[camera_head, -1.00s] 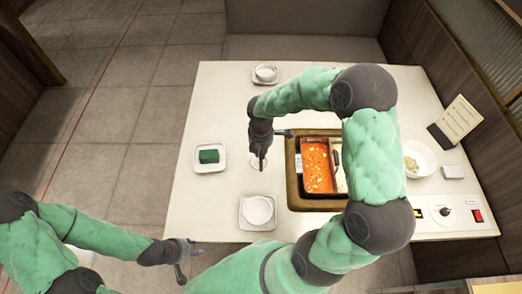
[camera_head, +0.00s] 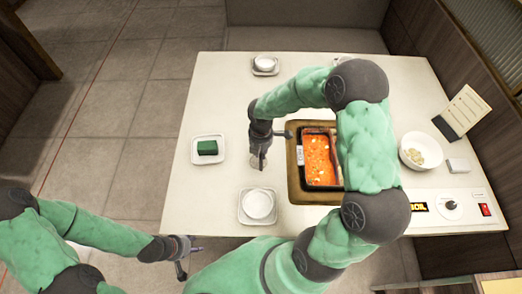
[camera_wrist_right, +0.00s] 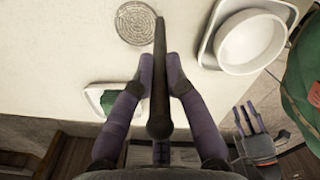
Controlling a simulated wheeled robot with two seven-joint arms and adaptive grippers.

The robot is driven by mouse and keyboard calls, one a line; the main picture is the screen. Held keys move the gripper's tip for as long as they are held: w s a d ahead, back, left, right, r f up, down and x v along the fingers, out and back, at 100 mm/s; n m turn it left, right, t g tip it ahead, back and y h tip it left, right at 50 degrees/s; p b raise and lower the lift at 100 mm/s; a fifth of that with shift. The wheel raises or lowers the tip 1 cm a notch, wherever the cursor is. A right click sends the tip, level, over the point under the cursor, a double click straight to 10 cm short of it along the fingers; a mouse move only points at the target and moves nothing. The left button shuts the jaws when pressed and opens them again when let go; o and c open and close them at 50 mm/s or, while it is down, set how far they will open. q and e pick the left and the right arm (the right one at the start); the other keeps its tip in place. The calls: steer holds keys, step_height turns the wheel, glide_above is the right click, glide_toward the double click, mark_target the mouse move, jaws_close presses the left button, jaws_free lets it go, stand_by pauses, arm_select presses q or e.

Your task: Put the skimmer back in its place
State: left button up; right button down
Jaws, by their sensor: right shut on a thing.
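My right gripper (camera_wrist_right: 160,75) is shut on the dark handle of the skimmer (camera_wrist_right: 159,110). The handle stands upright, and its round wire mesh head (camera_wrist_right: 135,22) hangs low over the white table. In the head view my right gripper (camera_head: 260,155) is left of the hot pot, between the plate with a green block and the plate with a white bowl. Whether the mesh touches the table I cannot tell. The pot (camera_head: 319,160) holds red broth; my right arm hides its right side. My left gripper (camera_head: 188,258) is open and empty off the table's near left corner.
A plate with a green block (camera_head: 207,148) and a white bowl on a plate (camera_head: 258,205) flank the gripper. Another bowl (camera_head: 264,64) stands at the far left. A bowl of pale food (camera_head: 422,152), a small white box (camera_head: 459,166) and a menu card (camera_head: 462,112) stand at the right.

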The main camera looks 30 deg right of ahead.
steer(key=shift+f, duration=0.5)
steer(key=shift+f+b, duration=0.35)
stand_by(0.3)
steer(key=c, duration=1.2)
jaws_free()
steer(key=o, duration=0.8)
steer(key=shift+r, duration=0.1)
